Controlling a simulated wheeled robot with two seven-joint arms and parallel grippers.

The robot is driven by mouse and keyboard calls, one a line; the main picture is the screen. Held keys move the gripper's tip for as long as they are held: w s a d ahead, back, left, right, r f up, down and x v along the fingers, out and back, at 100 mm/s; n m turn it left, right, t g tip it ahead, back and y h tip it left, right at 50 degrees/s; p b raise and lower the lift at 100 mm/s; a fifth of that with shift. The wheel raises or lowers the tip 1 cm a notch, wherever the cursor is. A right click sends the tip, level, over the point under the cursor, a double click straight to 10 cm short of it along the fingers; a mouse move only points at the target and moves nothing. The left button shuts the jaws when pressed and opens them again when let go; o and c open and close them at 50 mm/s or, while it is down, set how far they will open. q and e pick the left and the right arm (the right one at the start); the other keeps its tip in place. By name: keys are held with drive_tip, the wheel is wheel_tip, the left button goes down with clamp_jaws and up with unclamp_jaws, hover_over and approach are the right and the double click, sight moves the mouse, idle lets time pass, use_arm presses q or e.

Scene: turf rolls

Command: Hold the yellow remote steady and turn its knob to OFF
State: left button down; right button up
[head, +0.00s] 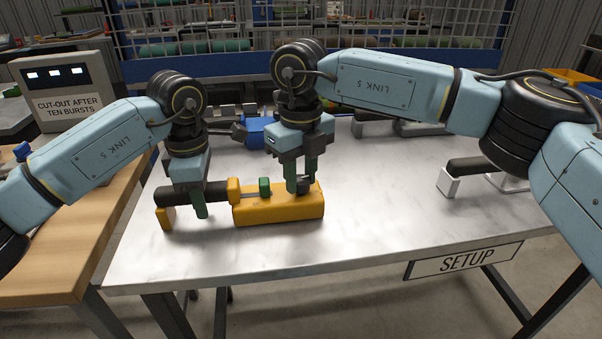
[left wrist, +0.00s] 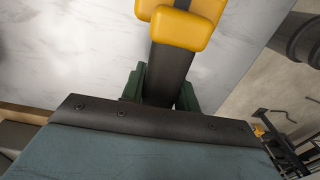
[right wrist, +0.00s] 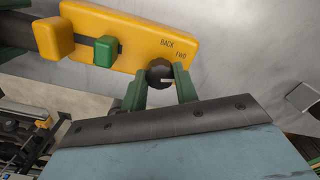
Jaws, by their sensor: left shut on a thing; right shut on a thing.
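The yellow remote (head: 275,211) lies on the metal table, with a black handle (left wrist: 170,72) at its left end. My left gripper (head: 201,206) is shut on that handle; its green fingers straddle the handle in the left wrist view (left wrist: 160,95). A dark round knob (right wrist: 157,74) is near the remote's right end. My right gripper (head: 301,183) points down and is shut on the knob. In the right wrist view the knob's pale mark points right, towards a finger. The words BACK and FWD show beside the knob; no OFF label is visible.
A green slider (right wrist: 105,51) stands on the remote, left of the knob. A blue part (head: 256,130) lies behind my grippers. A dark-handled tool (head: 480,165) lies to the right. The table's front (head: 370,220) is clear. A grey box (head: 68,90) stands at left.

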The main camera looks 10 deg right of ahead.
sight(301, 178)
use_arm(q)
drive_tip(key=shift+a+f, duration=0.1)
drive_tip(key=shift+f, duration=0.2)
use_arm(e)
drive_tip(key=shift+m, duration=1.6)
drive_tip(key=o, duration=1)
drive_tip(key=shift+r, duration=0.1)
wheel_tip(301, 178, up, 12)
